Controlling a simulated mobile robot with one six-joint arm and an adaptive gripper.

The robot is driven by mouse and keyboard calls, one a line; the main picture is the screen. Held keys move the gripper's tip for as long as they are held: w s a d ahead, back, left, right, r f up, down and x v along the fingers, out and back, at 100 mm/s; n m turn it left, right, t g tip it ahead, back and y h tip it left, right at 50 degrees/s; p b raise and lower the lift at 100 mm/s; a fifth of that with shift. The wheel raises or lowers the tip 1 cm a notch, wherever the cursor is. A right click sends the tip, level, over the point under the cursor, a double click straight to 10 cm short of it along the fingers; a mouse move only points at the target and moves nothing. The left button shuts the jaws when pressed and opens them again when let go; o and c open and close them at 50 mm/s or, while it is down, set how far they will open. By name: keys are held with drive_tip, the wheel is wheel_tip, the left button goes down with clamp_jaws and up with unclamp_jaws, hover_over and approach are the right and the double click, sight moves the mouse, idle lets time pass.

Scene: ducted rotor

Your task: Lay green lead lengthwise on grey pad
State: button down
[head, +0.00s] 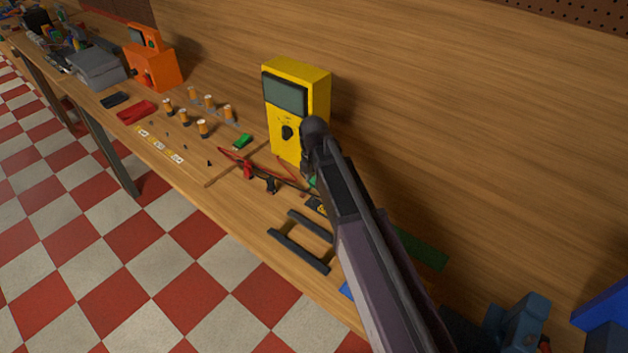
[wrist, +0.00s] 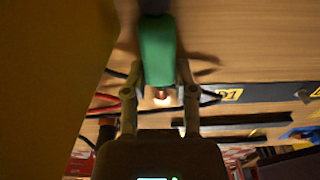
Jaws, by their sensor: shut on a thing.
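My gripper (wrist: 159,88) is shut on the green lead (wrist: 157,50), a green body with a copper-coloured end (wrist: 161,97) between the fingers. In the wrist view the lead points away from me, and its far end meets a dark shape at the top edge. In the head view my arm hides most of the gripper; a bit of green (head: 312,182) shows beside it. I cannot pick out the grey pad with certainty. A dark flat piece with a yellow label (head: 317,206) lies below the gripper; it also shows in the wrist view (wrist: 230,94).
A yellow meter (head: 285,120) stands close behind the gripper and fills the left of the wrist view. Red and black clips (head: 248,170) with cables lie left of it. Two dark bars (head: 298,250) lie near the front edge. A dark green board (head: 422,248) lies right of my arm.

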sight(314, 180)
drive_tip(key=shift+r, duration=0.1)
wheel_tip(314, 180, up, 3)
drive_tip(key=p, duration=0.3)
drive_tip(key=shift+r+p, duration=0.2)
drive_tip(key=shift+p, duration=0.1)
drive_tip(key=s, duration=0.5)
drive_tip(key=s+r+p, duration=0.1)
drive_tip(key=s, duration=0.4)
drive_tip(key=s+d, duration=0.1)
drive_tip(key=s, duration=0.5)
drive_tip(key=shift+r, duration=0.2)
idle(0.5)
